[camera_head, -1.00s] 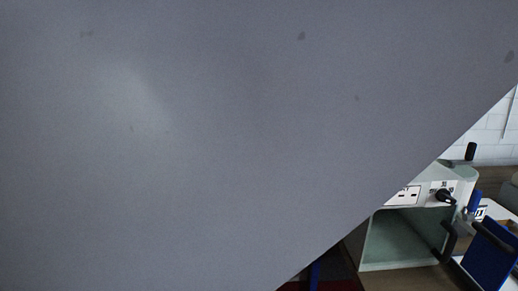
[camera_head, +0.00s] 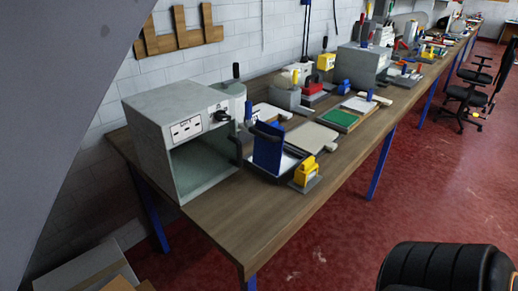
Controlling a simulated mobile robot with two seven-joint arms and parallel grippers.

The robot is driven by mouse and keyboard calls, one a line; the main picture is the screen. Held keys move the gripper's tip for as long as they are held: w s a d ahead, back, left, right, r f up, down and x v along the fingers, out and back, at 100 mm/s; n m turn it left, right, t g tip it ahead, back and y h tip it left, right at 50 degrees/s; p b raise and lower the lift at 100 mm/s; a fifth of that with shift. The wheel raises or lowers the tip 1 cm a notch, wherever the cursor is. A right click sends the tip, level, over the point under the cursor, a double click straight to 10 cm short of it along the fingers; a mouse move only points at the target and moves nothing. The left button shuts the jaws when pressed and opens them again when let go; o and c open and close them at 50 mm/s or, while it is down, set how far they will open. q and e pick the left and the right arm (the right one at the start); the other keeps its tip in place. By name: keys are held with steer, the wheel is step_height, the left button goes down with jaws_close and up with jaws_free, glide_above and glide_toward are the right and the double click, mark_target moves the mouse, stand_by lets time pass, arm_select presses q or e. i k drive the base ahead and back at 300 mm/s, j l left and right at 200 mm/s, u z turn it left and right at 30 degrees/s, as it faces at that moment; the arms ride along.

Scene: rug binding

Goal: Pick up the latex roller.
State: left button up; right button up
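Neither of my grippers is in view. I cannot single out the latex roller with certainty. A small whitish cylinder (camera_head: 331,147) lies at the front edge of a pale flat board (camera_head: 312,138) on the long wooden workbench (camera_head: 240,220). Another pale bar (camera_head: 383,100) lies farther back by a green-topped tray (camera_head: 336,118), with an upright blue handle (camera_head: 369,95) close by. These are too small to tell whether either is the roller.
A grey open-fronted box (camera_head: 150,110) stands at the bench's near end. Beside it are a dark tray with an upright blue panel (camera_head: 267,148) and a yellow block (camera_head: 306,172). A black chair (camera_head: 440,268) stands front right. The red floor (camera_head: 350,235) between is clear. A grey surface (camera_head: 60,60) fills the left.

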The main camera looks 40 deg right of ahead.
mark_target(309, 169)
steer(key=l+z, duration=0.35)
steer(key=z, duration=0.15)
steer(key=l+z, duration=0.3)
steer(key=z, duration=0.15)
steer(key=i+l+z, duration=0.15)
steer(key=z, duration=0.35)
steer(key=i+l, duration=0.05)
steer(key=l, duration=0.05)
